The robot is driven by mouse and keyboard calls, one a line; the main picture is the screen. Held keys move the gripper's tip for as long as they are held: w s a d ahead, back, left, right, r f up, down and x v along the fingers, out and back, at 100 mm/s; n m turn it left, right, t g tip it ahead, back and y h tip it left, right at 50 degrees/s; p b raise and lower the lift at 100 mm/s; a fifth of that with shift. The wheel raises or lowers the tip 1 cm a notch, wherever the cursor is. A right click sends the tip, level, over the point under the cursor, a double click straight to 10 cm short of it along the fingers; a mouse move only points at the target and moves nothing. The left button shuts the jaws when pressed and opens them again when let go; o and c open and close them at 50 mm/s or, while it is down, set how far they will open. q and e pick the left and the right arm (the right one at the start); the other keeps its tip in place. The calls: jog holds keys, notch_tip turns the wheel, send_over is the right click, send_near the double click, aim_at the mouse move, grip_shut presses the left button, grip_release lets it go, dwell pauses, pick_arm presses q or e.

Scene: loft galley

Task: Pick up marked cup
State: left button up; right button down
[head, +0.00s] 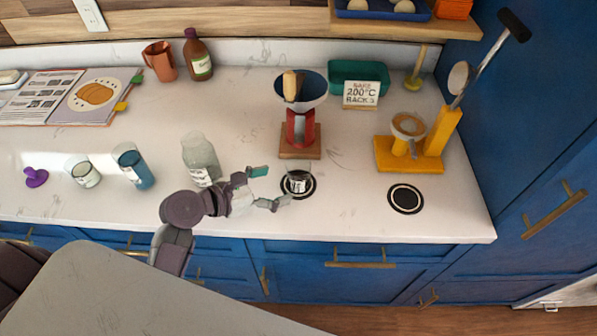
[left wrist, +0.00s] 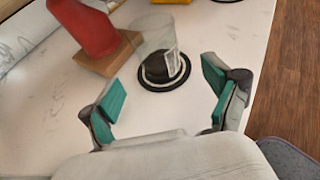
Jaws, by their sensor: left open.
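A clear glass cup with a white label and dark contents or base (head: 298,180) stands upright on a black round mat with a white ring (head: 307,194). It also shows in the left wrist view (left wrist: 157,52), between and beyond my fingers. My left gripper (head: 269,188) is open and empty, just left of the cup, with its fingers pointing toward it. Its teal finger pads show in the left wrist view (left wrist: 165,98), apart from the cup. My right gripper is not in view.
A red scale-like stand on a wooden base (head: 300,153) is just behind the cup. A clear jar (head: 201,160), a blue cup (head: 134,168) and another glass (head: 84,174) stand to the left. An empty ringed mat (head: 405,199) and yellow stand (head: 405,157) are right.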

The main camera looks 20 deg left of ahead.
aim_at(288, 180)
pick_arm(q)
jog(key=x, duration=0.2)
jog(key=shift+w+d+f, duration=0.1)
jog(key=shift+w+d, duration=0.3)
jog(key=shift+w, duration=0.1)
jog(key=p+x, duration=0.1)
jog(key=x, duration=0.3)
jog(key=shift+w+f, duration=0.2)
jog(key=shift+w, duration=0.1)
jog(key=shift+s, duration=0.1)
jog(key=shift+c, duration=1.4)
jog(key=c, duration=1)
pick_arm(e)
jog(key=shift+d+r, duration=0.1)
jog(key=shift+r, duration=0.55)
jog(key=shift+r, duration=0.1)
